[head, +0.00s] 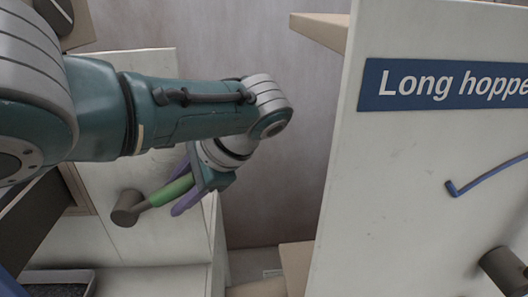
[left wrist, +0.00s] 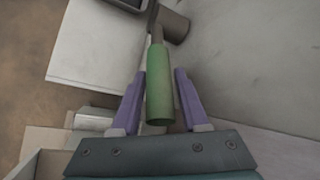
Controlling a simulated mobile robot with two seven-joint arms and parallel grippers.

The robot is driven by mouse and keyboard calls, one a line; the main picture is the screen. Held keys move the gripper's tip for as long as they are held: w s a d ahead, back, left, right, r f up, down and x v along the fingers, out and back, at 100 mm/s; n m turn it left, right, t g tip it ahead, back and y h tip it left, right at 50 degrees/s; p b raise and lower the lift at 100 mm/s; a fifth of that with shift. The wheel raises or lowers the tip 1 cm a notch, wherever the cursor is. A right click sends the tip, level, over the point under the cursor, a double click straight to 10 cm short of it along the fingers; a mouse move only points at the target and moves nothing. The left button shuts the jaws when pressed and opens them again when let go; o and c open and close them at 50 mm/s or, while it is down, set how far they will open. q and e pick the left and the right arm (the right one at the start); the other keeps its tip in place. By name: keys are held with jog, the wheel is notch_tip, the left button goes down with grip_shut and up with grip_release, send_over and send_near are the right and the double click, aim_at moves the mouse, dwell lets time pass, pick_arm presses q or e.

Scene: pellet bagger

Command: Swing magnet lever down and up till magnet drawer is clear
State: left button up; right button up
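The magnet lever has a green grip (head: 172,190) and a round grey-brown hub (head: 126,208) on a pale panel at the lower left of the head view. The lever points up and to the right from its hub. My left gripper (head: 180,200) has its purple fingers at the grip. In the left wrist view, the green grip (left wrist: 160,95) lies between the two fingers of my left gripper (left wrist: 161,88), with a narrow gap showing on each side. The fingers look open around it. I cannot make out a magnet drawer for sure. My right gripper is out of view.
A dark tray (head: 52,285) sits at the lower left. A large white panel (head: 400,190) with a blue "Long hopper" sign (head: 450,84) and a blue hooked rod (head: 488,177) stands at the right. Open room lies between the panels.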

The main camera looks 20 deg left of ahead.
pick_arm(q)
jog(key=v, duration=1)
jog(key=shift+o, duration=0.3)
